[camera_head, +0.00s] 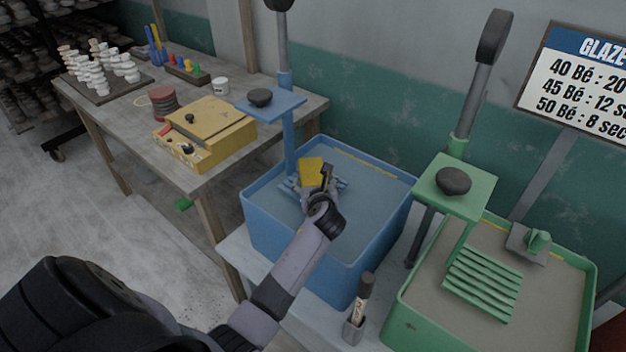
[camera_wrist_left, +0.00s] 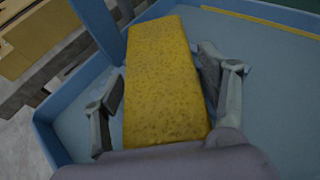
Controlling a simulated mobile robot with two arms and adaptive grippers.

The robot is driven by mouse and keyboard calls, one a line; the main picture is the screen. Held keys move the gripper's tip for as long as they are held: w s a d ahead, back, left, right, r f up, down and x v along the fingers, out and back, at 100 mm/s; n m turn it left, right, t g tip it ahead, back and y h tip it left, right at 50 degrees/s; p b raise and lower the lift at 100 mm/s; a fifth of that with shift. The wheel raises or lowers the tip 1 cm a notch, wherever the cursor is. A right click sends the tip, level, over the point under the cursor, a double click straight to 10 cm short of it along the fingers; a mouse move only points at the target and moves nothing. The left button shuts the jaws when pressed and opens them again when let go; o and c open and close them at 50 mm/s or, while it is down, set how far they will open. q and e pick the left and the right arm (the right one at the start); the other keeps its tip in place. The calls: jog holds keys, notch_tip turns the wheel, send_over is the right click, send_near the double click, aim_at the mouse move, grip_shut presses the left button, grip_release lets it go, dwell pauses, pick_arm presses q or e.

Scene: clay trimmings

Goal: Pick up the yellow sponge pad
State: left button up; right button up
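The yellow sponge pad (camera_head: 311,172) is at the tip of my left gripper (camera_head: 322,184), over the blue tub (camera_head: 338,255). In the left wrist view the sponge pad (camera_wrist_left: 165,85) lies lengthwise between the two fingers of my left gripper (camera_wrist_left: 165,95) and reaches back toward the palm. The right finger looks against its edge; the left finger is very close to its other edge. The gripper appears shut on it. The pad and gripper hide part of a blue rack (camera_head: 289,187) in the tub. My right gripper is not in view.
A blue post (camera_head: 284,55) rises behind the tub's left side. A green tub (camera_head: 400,310) with a slatted rack (camera_head: 483,284) and post stands right. A wooden table (camera_head: 130,112) at left holds a yellow box (camera_head: 210,125).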

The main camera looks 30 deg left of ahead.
pick_arm(q)
jog(key=c, duration=0.9)
jog(key=shift+r, duration=0.1)
